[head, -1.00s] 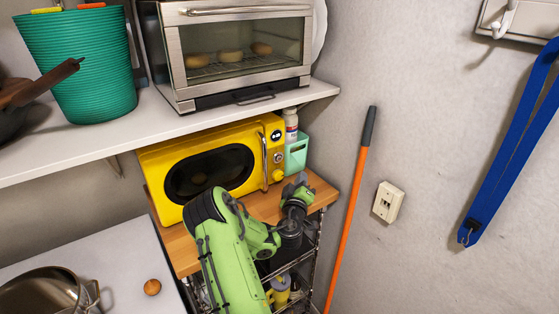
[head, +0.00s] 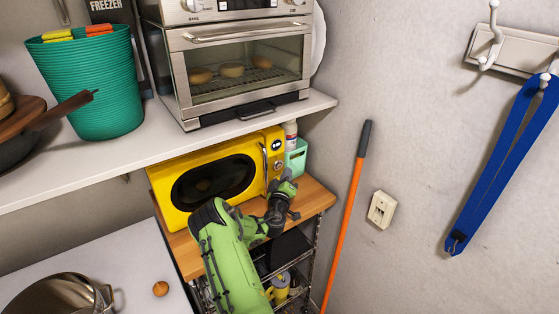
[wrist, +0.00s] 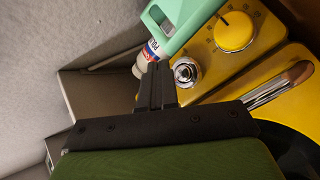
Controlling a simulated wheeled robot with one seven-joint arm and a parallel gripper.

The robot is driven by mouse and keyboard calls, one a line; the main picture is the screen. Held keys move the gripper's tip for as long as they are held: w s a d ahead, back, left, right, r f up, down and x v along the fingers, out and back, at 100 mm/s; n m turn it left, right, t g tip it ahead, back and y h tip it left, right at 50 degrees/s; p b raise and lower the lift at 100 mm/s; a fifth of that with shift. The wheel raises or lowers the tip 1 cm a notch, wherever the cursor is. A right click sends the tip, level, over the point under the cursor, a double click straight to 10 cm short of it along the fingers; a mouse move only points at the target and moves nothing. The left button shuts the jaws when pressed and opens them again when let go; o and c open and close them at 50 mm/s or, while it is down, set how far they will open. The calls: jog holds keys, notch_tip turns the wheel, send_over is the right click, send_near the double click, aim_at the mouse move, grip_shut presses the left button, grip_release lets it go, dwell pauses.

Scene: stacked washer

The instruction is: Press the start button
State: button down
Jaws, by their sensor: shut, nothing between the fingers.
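The yellow microwave (head: 215,181) stands on a wooden shelf top, its control panel at the right of its door. In the wrist view the panel (wrist: 211,75) carries a yellow dial (wrist: 233,31) and a round silver button (wrist: 186,71). My gripper (head: 287,180) is in front of the lower panel in the head view and hides part of it. In the wrist view its fingers (wrist: 157,73) are shut and empty, with the silver button just to the right of their tips. I cannot tell whether they touch the panel.
A mint-green container (head: 296,158) and a white bottle (head: 290,131) stand close beside the microwave's right side. The silver door handle (wrist: 280,87) is near my gripper. A white shelf (head: 90,165) with a toaster oven (head: 240,75) hangs above. An orange pole (head: 345,225) leans on the wall.

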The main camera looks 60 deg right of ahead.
jog(key=shift+w+d+f, duration=0.2)
jog(key=shift+w, duration=0.3)
dwell(1.7)
jog(key=shift+w+d+b, duration=0.2)
jog(key=shift+w+b, duration=0.15)
jog(key=shift+w, duration=0.05)
